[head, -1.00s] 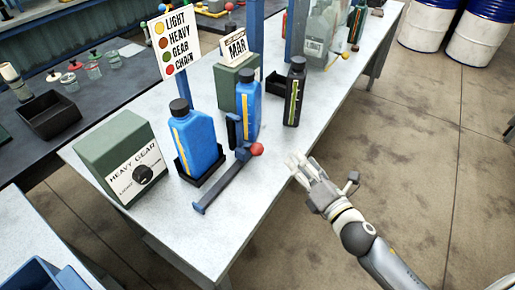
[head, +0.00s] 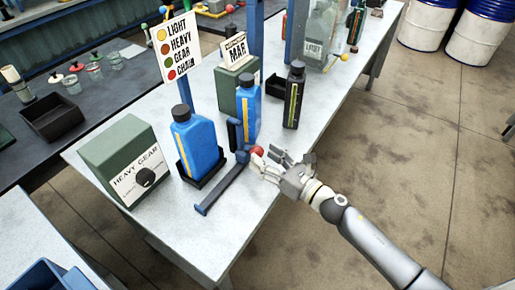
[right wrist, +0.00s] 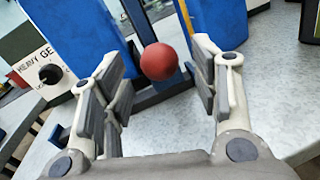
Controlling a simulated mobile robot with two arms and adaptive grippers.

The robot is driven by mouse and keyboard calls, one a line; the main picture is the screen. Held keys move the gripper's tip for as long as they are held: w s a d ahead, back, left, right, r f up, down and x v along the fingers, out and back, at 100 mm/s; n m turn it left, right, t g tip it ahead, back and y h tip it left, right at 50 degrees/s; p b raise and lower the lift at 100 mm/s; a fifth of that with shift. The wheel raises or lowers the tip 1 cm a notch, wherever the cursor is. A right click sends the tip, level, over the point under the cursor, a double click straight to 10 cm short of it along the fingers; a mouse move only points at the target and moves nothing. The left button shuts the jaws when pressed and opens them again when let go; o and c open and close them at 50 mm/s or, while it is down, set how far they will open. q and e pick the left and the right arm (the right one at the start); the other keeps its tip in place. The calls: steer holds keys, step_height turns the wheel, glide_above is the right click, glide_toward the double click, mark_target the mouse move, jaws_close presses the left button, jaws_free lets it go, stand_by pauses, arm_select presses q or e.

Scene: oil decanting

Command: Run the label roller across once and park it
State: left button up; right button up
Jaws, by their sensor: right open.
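The label roller is a dark blue upright (head: 235,134) beside a low blue rail (head: 222,190), with a red ball knob (head: 257,150) at the rail's far end. My right gripper (head: 267,158) is open at the knob, coming in from the right. In the right wrist view the knob (right wrist: 159,62) sits between the spread fingers near their tips; I cannot tell whether they touch it. A blue bottle (head: 249,112) with a yellow stripe stands just behind the upright, partly hidden by it. My left gripper is not in view.
Another blue bottle (head: 198,146) stands in a black cradle left of the rail. A green HEAVY GEAR box (head: 115,155) is at the left and a dark bottle (head: 293,98) is behind. The table (head: 250,205) is bare along its front right edge.

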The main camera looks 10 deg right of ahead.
steer(key=shift+p+x, duration=0.3)
steer(key=shift+x, duration=1.55)
steer(key=shift+c, duration=0.5)
steer(key=shift+s, duration=0.1)
jaws_close()
